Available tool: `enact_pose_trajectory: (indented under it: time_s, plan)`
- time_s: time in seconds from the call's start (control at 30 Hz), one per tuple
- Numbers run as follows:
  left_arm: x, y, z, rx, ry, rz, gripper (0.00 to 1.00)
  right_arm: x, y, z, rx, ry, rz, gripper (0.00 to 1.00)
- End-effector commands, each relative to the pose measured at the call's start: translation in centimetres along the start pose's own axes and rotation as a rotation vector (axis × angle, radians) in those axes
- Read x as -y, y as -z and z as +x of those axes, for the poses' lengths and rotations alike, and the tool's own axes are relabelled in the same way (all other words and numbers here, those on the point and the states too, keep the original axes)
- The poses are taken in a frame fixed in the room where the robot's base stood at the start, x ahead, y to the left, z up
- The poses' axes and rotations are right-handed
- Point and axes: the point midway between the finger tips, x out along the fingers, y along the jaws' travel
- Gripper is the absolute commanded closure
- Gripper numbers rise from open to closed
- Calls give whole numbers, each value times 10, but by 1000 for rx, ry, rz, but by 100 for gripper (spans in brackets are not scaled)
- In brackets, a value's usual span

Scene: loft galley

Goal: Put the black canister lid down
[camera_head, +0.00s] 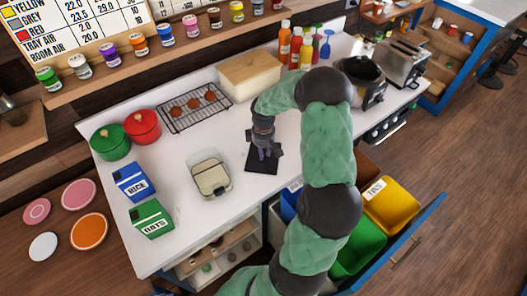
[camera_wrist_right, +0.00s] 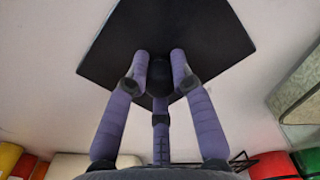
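The black canister lid (camera_head: 262,161) is a dark square plate at the middle front of the counter. My right gripper (camera_head: 264,146) is above it. In the wrist view the lid (camera_wrist_right: 215,35) fills the top middle, and my right gripper's purple fingers (camera_wrist_right: 159,70) close on its dark round knob from both sides. The lid looks level and at or very near the counter top; I cannot tell whether it touches. An open square canister (camera_head: 211,176) with pale contents stands left of the lid, apart from it. My left gripper is not in view.
Red (camera_head: 143,126) and green (camera_head: 110,142) pots, a rice box (camera_head: 133,182) and an oats box (camera_head: 151,218) are at left. A slow cooker (camera_head: 366,80) is at right. The counter's front edge is close to the lid.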

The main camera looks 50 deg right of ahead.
Motion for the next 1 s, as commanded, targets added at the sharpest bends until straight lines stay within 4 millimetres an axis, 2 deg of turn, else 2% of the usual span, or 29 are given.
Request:
enact_pose_trajectory:
  time_s: [0.03, 0.07, 0.1, 0.4, 0.53, 0.67, 1.0]
  plan:
    - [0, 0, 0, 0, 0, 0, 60, 0, 0, 1, 0, 0, 0, 64]
    - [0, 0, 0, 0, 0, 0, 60, 0, 0, 0, 0, 0, 0, 56]
    - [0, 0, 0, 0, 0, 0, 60, 0, 0, 0, 0, 0, 0, 52]
    - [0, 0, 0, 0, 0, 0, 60, 0, 0, 0, 0, 0, 0, 52]
    - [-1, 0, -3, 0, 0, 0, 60, 0, 0, -7, -1, -1, 1, 52]
    - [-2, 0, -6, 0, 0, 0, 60, -1, 1, -27, -3, -3, 2, 52]
    - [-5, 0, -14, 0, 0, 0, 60, 0, 0, -93, -2, -2, 0, 52]
